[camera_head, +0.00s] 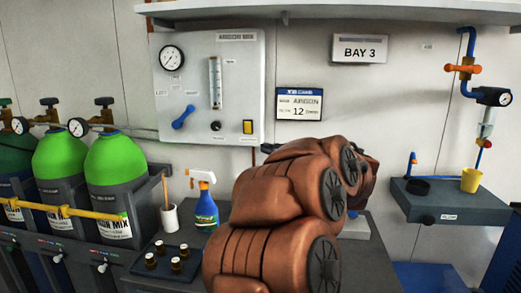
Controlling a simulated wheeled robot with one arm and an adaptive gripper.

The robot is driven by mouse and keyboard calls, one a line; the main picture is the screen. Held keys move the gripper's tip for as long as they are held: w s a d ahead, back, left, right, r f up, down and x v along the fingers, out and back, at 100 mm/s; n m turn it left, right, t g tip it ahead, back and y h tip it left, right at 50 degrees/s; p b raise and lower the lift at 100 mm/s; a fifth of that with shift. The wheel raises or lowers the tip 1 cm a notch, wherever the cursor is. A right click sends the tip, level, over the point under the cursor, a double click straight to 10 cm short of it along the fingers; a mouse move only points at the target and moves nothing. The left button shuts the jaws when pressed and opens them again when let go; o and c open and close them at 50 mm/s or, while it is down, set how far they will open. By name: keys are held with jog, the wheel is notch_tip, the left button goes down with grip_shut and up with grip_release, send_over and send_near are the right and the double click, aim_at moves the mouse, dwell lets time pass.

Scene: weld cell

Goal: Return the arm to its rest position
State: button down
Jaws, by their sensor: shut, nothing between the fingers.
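My arm, in a brown padded cover with dark round joint caps, fills the lower middle of the head view. It is folded, with its bulky links stacked in front of the grey bench (370,257). My gripper cannot be made out; the arm's own links hide that area. Nothing held shows.
A spray bottle (206,208), a white cup (169,218) and a block with small dark-capped pieces (166,262) stand close left of my arm. Green gas cylinders (115,160) stand at the left. A wall shelf (445,203) at the right holds a yellow cup (471,180). A gauge panel (235,95) hangs behind.

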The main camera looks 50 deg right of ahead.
dwell(0.3)
notch_tip(320, 180, up, 4)
jog(key=w+m+g+h+p, duration=0.2)
jog(key=m+g+h+p, duration=0.1)
jog(key=m+h, duration=0.4)
jog(key=s+a+f+m+g+y+p, duration=0.25)
jog(key=s+a+f+m+g, duration=0.25)
jog(key=a+f, duration=0.55)
jog(key=s+a+f+m+g+y+p, duration=0.2)
jog(key=s+a+f+m+g+y, duration=0.35)
jog(key=a, duration=0.85)
jog(key=s+a+f+n+g+y+p, duration=0.1)
jog(key=s+a+f+g, duration=0.4)
jog(key=s+a, duration=1.1)
jog(key=shift+s+a+f+n+y, duration=0.2)
jog(key=shift+s+a+n+y, duration=0.15)
jog(key=shift+n+y, duration=0.45)
